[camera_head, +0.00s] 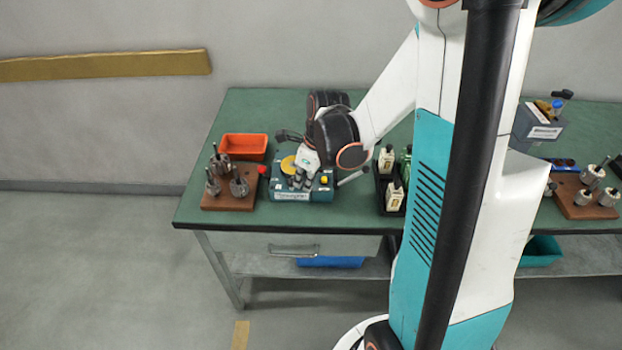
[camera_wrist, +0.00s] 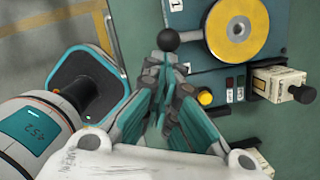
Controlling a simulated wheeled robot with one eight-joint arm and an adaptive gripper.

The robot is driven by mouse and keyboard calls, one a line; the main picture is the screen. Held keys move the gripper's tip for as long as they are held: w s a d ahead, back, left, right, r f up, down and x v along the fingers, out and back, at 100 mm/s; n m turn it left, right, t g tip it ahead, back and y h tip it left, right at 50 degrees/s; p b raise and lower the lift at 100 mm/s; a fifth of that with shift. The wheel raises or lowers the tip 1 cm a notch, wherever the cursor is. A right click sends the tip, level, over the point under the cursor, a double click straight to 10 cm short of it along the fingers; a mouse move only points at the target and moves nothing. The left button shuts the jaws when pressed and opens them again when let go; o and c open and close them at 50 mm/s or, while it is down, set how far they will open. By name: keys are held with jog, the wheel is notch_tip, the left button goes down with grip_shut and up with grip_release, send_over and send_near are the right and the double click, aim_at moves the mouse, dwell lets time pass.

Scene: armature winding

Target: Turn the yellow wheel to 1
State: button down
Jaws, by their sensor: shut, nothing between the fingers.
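The yellow wheel (camera_head: 288,165) lies on top of a blue machine (camera_head: 318,194) at the left part of the green table. In the wrist view the yellow wheel (camera_wrist: 238,50) is at the top right, with a grey hub at its centre. My gripper (camera_wrist: 163,72) is shut and empty, left of and below the wheel in that view, apart from it. A black ball knob (camera_wrist: 168,40) shows just beyond the fingertips; I cannot tell whether they touch it. A white label (camera_wrist: 148,3) with a dark mark is cut off at the top edge. In the head view my arm partly covers the machine.
A yellow button (camera_wrist: 205,97) and cream blocks (camera_wrist: 290,85) are near the wheel. A wooden block with metal parts (camera_head: 232,201) and an orange bin (camera_head: 244,147) stand left of the machine. A black tray (camera_head: 381,201) with bottles is to its right.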

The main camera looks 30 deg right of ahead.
jog(key=shift+w+a, duration=0.25)
jog(key=shift+a, duration=0.3)
jog(key=shift+w+a, duration=0.2)
jog(key=shift+a, duration=0.35)
